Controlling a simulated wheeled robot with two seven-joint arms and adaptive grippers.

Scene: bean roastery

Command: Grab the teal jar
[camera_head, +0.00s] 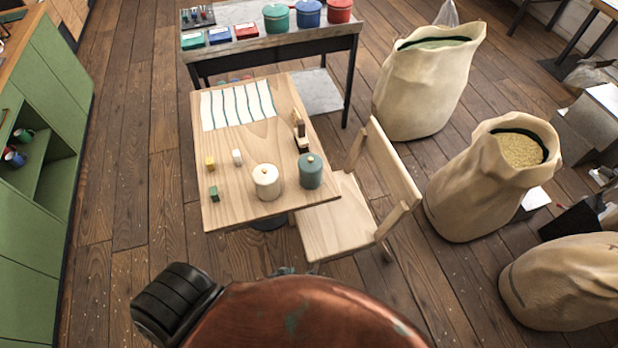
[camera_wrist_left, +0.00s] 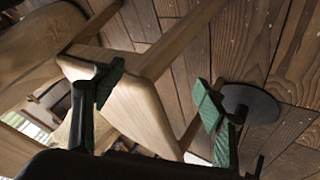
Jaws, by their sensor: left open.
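The teal jar (camera_head: 311,172), with a lid and a small pale knob, stands upright at the front right of the small wooden table (camera_head: 225,160). A cream jar (camera_head: 266,182) stands close to its left. My left gripper (camera_wrist_left: 160,98) is open in the left wrist view, with green-padded fingers apart. Part of a wooden chair shows behind and between them, and no jar is visible there. In the head view, only a small tip of the left gripper (camera_head: 284,271) shows, in front of the table and below the jar. My right gripper is not in view.
A wooden chair (camera_head: 330,217) stands against the table's right side, close to the teal jar. Small blocks (camera_head: 237,157) and a striped cloth (camera_head: 237,105) lie on the table. Sacks (camera_head: 490,190) stand at the right. The dark table foot (camera_wrist_left: 250,103) shows in the wrist view.

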